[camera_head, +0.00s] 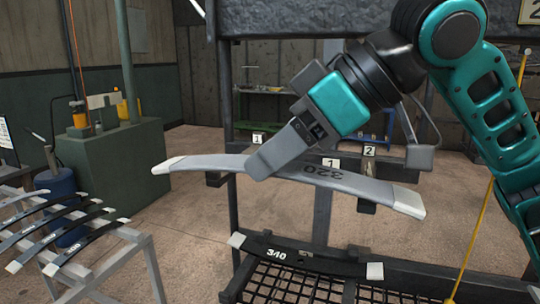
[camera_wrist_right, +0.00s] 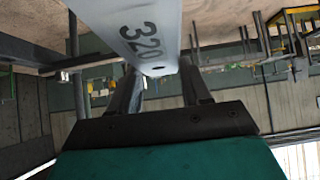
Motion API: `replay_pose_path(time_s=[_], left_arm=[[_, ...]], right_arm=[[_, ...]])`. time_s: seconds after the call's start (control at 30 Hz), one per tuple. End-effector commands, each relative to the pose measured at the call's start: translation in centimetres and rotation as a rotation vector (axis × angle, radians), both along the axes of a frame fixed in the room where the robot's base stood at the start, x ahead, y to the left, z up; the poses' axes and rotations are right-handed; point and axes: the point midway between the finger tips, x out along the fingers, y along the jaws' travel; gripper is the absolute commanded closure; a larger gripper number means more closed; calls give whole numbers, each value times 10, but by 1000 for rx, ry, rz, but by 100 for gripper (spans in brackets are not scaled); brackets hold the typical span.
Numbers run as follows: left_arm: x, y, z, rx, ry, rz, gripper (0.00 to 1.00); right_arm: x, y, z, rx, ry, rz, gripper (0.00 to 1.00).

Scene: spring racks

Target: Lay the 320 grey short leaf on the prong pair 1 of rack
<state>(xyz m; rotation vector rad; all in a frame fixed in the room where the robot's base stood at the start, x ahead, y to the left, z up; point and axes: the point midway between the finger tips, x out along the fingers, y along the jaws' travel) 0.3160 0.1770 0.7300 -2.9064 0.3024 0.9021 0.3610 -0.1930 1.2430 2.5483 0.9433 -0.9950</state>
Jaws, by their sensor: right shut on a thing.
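The grey short leaf marked 320 (camera_head: 355,184) is held in the air across the front of the dark rack (camera_head: 232,222), roughly level, with pale ends. My right gripper (camera_head: 266,163) is shut on it left of its number. The wrist view shows the leaf (camera_wrist_right: 145,32) between the two fingers (camera_wrist_right: 160,75). Behind the leaf, a number plate 1 (camera_head: 330,163) and a plate 2 (camera_head: 369,151) show on the rack; another plate 1 (camera_head: 257,139) is further left. The leaf and gripper hide much of the prongs, and I cannot tell whether it touches any. My left gripper is out of view.
A black leaf marked 340 (camera_head: 305,259) lies lower on the rack, above a mesh shelf (camera_head: 300,290). Several dark leaves (camera_head: 85,243) lie on a light stand (camera_head: 135,248) at the left. A green cabinet (camera_head: 122,175) stands behind. Floor shows between stand and rack.

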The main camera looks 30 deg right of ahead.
Motion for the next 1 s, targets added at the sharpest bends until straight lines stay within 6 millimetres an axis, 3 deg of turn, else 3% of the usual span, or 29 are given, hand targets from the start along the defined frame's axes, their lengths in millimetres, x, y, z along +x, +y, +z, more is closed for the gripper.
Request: replay_pose_path(time_s=[1.0], left_arm=[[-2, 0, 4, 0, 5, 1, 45]], right_arm=[[60, -70, -3, 5, -5, -4, 100]])
